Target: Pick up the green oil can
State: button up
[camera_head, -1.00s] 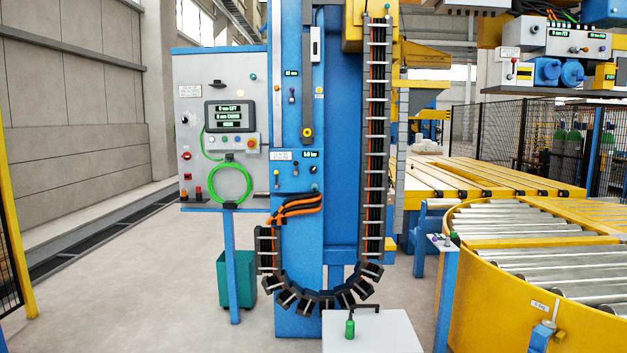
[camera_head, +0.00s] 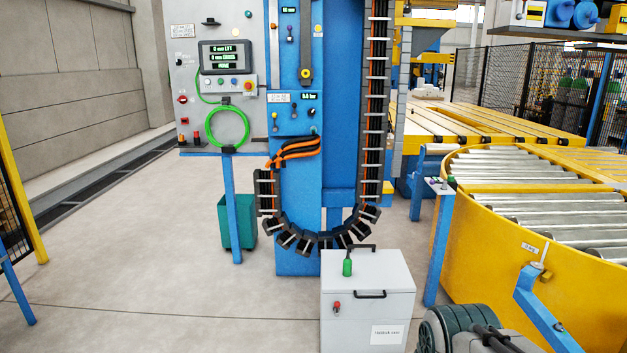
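Nothing is seen touching the can. My gripper is not in view, so its state and its distance from the can do not show.
The cabinet has a black handle, a red fitting (camera_head: 337,307) and a label. A dark ribbed machine (camera_head: 455,332) stands at the lower right. A yellow roller conveyor (camera_head: 500,262) is on the right, a blue column (camera_head: 297,248) behind.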

aim_at(347, 263)
jog(key=u, duration=0.55)
jog(key=i, duration=0.9)
jog(key=u, duration=0.65)
jog(key=i, duration=1.4)
jog(key=z, duration=1.15)
jog(key=i, duration=0.85)
jog(key=z, duration=0.7)
